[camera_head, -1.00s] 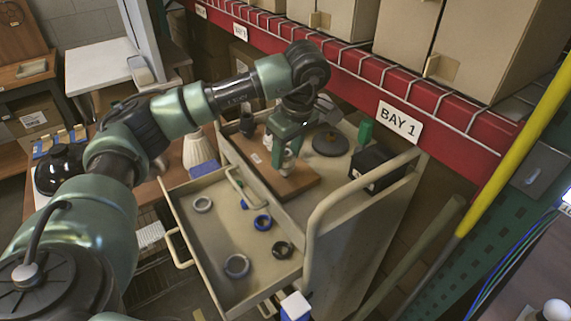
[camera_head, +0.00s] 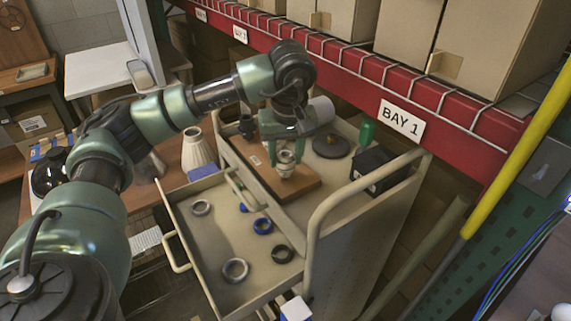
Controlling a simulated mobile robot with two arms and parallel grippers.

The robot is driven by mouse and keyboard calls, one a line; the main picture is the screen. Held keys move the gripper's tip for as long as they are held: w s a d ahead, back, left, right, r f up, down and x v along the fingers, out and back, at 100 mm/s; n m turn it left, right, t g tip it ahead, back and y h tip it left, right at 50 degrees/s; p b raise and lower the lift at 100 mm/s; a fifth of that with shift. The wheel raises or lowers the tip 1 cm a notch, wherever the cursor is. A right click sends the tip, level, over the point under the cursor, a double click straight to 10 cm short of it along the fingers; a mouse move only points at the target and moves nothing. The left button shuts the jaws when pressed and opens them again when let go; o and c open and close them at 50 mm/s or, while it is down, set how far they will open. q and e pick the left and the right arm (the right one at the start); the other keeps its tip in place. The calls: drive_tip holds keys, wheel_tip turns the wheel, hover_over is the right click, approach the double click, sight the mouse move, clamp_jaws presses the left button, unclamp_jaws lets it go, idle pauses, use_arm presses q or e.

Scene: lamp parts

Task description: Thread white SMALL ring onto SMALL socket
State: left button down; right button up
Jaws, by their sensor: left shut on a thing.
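My left gripper (camera_head: 286,154) points down over the wooden board (camera_head: 262,176) on the cart top. Its two green fingers stand on either side of a small pale ring (camera_head: 287,156), which looks like the white small ring. They are shut on it. Right below the ring is the pale small socket (camera_head: 286,171), upright on the board. The ring is at the socket's top; whether it is around it or just above I cannot tell. My right gripper is not in view.
The open drawer (camera_head: 207,245) holds other rings: pale ones (camera_head: 201,208) (camera_head: 235,270), blue ones (camera_head: 263,226) and a black one (camera_head: 282,254). A dark disc (camera_head: 331,146), green block (camera_head: 366,132) and black box (camera_head: 371,169) stand on the cart. A red shelf beam (camera_head: 345,88) runs behind.

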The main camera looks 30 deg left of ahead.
use_arm(q)
drive_tip(key=c, duration=0.9)
unclamp_jaws()
